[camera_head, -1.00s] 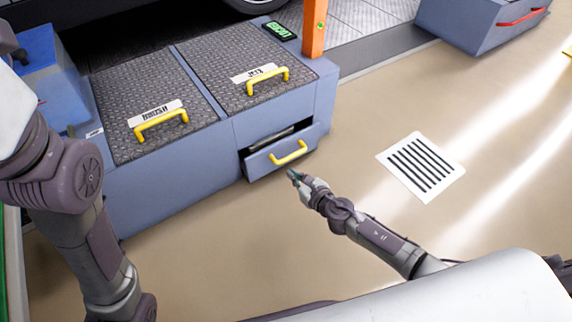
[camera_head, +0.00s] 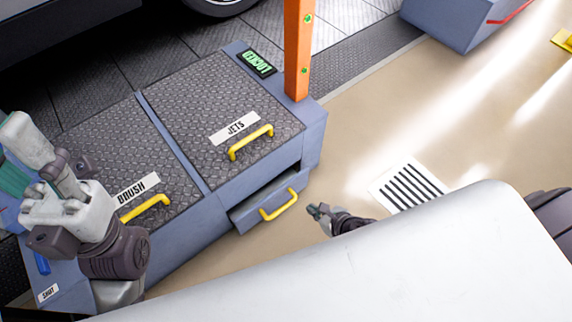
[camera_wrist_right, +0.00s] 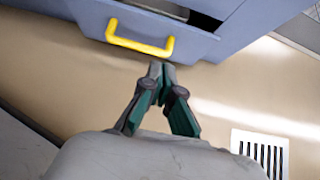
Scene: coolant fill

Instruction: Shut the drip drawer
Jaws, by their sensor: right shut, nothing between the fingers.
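The drip drawer (camera_head: 262,208) is a blue-grey drawer with a yellow handle (camera_head: 279,205), low in the front of the blue-grey cabinet. It stands partly open, with a dark gap above its front. The drawer front (camera_wrist_right: 190,42) and yellow handle (camera_wrist_right: 140,40) also show in the right wrist view. My right gripper (camera_head: 314,208) is shut and empty, a little to the right of the handle in the head view. In the right wrist view its fingertips (camera_wrist_right: 162,68) are together, just below the drawer front. My left arm is at the left; its fingers are not clearly visible.
A white floor grate (camera_head: 408,185) lies to the right. Open floor (camera_head: 365,130) lies right of the cabinet.

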